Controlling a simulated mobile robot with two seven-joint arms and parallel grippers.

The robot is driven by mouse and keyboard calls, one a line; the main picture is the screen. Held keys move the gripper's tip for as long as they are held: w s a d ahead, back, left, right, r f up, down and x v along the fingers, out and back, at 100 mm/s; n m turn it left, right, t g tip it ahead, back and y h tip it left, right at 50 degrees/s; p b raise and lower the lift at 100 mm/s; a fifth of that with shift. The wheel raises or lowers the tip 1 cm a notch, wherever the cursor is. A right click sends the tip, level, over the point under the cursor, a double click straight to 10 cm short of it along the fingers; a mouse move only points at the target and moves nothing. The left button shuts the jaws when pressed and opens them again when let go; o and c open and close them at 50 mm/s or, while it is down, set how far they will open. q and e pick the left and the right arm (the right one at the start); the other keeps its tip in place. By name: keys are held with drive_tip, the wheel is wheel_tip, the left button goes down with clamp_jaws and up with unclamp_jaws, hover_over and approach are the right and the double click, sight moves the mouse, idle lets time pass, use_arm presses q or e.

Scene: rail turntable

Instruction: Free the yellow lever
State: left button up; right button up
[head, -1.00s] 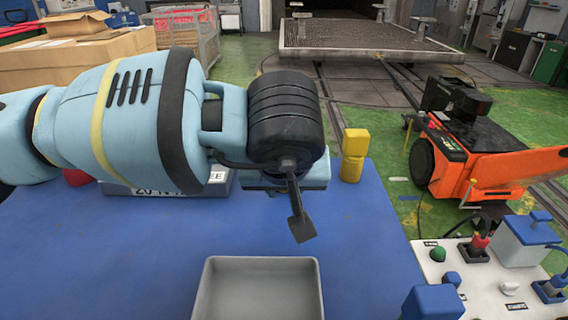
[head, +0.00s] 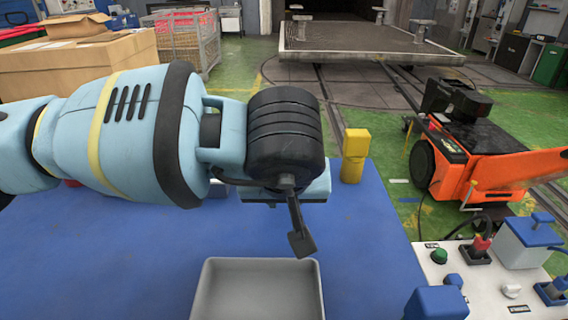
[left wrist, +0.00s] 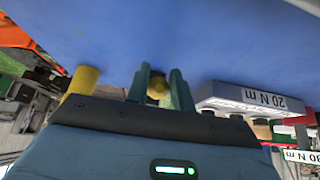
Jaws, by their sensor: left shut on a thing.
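My left arm comes in from the left in the head view. In the left wrist view the two green fingers of my left gripper (left wrist: 160,92) stand close around a small round yellowish thing (left wrist: 157,87), which looks shut between them. Its lower part is hidden, and I cannot tell whether it is the lever. My right gripper is not in view.
A blue table (head: 110,265) bears a grey tray (head: 257,290) at the front. A control panel (head: 480,275) is at the right, with an orange machine (head: 480,155) behind. A block marked 20 N m (left wrist: 250,98) lies beside the fingers. The table's left front is clear.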

use_arm(q)
drive_tip(key=shift+f, duration=0.15)
drive_tip(key=shift+s+f+b, duration=0.25)
drive_tip(key=shift+f+b, duration=0.15)
drive_tip(key=shift+f, duration=0.25)
drive_tip(key=shift+c, duration=0.2)
